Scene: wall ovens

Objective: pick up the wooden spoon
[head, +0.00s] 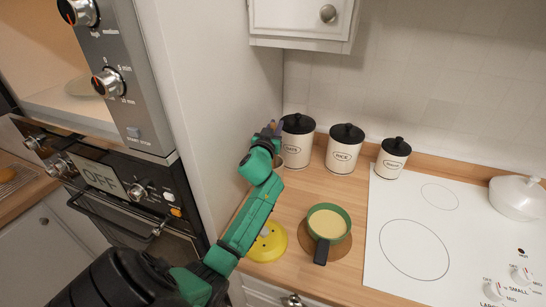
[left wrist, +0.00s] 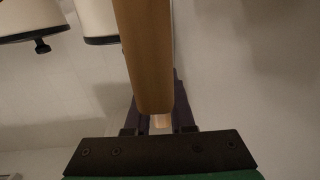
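A long wooden piece, seemingly the handle of the wooden spoon (left wrist: 148,55), comes down from the top of the left wrist view. Its rounded end lies over the gap between the dark fingers of my left gripper (left wrist: 160,118). The fingers look parted, and whether they touch the wood I cannot tell. In the head view my left gripper (head: 273,130) is beside the leftmost canister, near the tall cabinet's side wall. My forearm and gripper hide most of what stands there, and the spoon's bowl is not visible. My right gripper is not in view.
Canisters (head: 345,153) with black lids line the back wall. A green pan (head: 343,218) of yellow food and a yellow round thing (head: 262,250) are on the wooden counter (head: 300,205). A white hob (head: 385,265) with a white pot (head: 517,200) is right; ovens (head: 128,190) are left.

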